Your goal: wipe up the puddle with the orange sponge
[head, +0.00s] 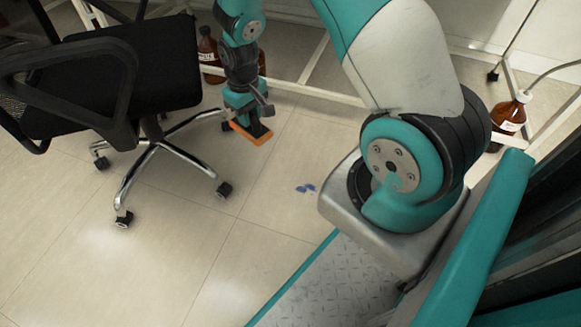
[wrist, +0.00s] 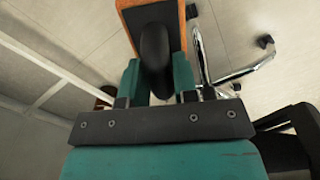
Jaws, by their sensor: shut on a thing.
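The orange sponge (head: 246,134) is held by my gripper (head: 259,127) above the pale tiled floor, near the chair in the head view. In the wrist view the orange sponge (wrist: 126,16) shows at the top, with a dark handle-like part between the two teal fingers of my gripper (wrist: 157,68). The gripper is shut on that dark part. The puddle (head: 306,188) is a small blue patch on the floor, in more than one blot, to the right of and nearer than the sponge in the head view. The sponge is apart from it. The puddle does not show in the wrist view.
A black office chair (head: 122,75) with chrome wheeled legs stands left of the sponge. Brown bottles (head: 208,48) stand behind my arm, and another brown bottle (head: 509,119) is at the right. A white frame (head: 314,58) runs along the back.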

